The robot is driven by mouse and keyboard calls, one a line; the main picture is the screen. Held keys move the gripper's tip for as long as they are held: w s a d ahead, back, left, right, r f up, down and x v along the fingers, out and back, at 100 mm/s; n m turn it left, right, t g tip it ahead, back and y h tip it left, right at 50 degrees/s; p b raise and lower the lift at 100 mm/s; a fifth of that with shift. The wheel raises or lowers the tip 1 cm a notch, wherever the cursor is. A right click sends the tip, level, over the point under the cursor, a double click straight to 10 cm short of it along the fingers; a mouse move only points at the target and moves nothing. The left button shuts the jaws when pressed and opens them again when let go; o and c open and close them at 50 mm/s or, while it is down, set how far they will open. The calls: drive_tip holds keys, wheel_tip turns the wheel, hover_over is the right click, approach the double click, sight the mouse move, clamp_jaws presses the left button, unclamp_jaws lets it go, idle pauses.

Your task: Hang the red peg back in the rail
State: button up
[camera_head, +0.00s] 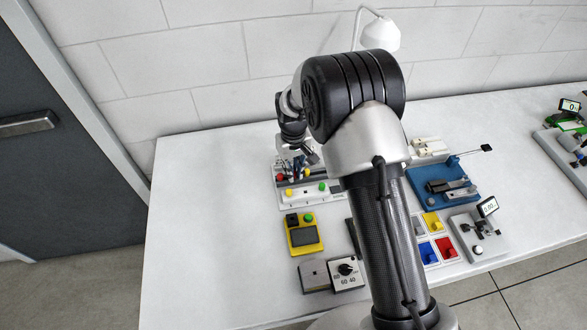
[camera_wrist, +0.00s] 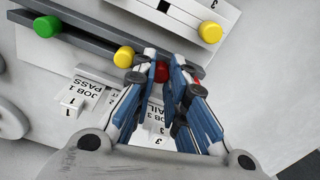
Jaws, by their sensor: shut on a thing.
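The red peg (camera_wrist: 160,72) shows between my fingertips in the wrist view, partly hidden by them. My gripper (camera_wrist: 166,80) is shut on it, close over the dark grey rail (camera_wrist: 88,42). A yellow peg (camera_wrist: 123,56) sits at the rail just left of my fingertips, and a green peg (camera_wrist: 47,26) is farther left along it. I cannot tell whether the red peg touches the rail or is in a slot. In the head view my gripper (camera_head: 311,156) is above the rail's fixture at the back of the table.
White label cards (camera_wrist: 88,90) stand close beside my fingers. A white panel with a yellow button (camera_wrist: 210,32) lies beyond the rail. A yellow device (camera_head: 304,236), a blue tray (camera_head: 425,172) and a dial box (camera_head: 347,273) stand nearby. The table's left part is clear.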

drive_tip(key=o, duration=0.8)
drive_tip(key=shift+c, duration=0.2)
wheel_tip(320, 180, up, 12)
idle(0.3)
idle(0.3)
